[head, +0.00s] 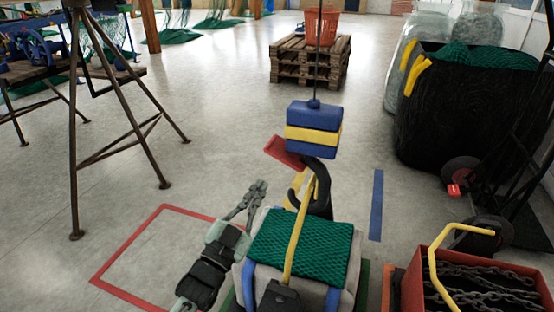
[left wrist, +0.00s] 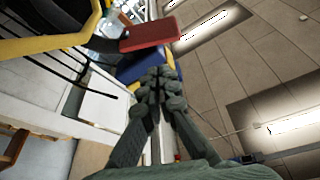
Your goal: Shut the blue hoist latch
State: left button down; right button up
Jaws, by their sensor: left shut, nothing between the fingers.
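The hoist block (head: 313,128), banded blue, yellow and blue, hangs from a thin cable in the head view. A red flat piece (head: 285,152) sticks out to the left under it, tilted; it also shows in the left wrist view (left wrist: 150,35). A dark hook (head: 322,182) hangs below, with a yellow strap (head: 298,225) running from it to a bag topped with green net. My left gripper (head: 260,187) is shut and empty, lower left of the hook, apart from the red piece in the head view. My right gripper is not in view.
The bag's green net (head: 300,246) fills the front middle. A red crate of chains (head: 415,285) stands front right, a black bin (head: 455,125) behind it. A trestle stand (head: 75,130) is at left. The floor inside the red outline (head: 125,240) is clear.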

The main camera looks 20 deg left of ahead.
aim_at(278, 157)
pick_arm(q)
jog(key=x, duration=1)
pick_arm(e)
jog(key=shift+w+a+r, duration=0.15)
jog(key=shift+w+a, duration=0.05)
pick_arm(q)
jog(key=shift+a+f+n+y, duration=0.25)
jog(key=shift+n+y, duration=0.15)
jog(key=shift+n, duration=0.3)
jog(key=shift+a+f+n+y, duration=0.1)
jog(key=shift+f+n+y, duration=0.3)
jog(key=shift+n, duration=0.6)
notch_tip(278, 157, down, 8)
jog(key=d+n+y, duration=0.2)
jog(key=n+y, duration=0.2)
jog(key=n, duration=0.5)
jog(key=shift+d+n, duration=0.3)
jog(key=shift+n, duration=0.1)
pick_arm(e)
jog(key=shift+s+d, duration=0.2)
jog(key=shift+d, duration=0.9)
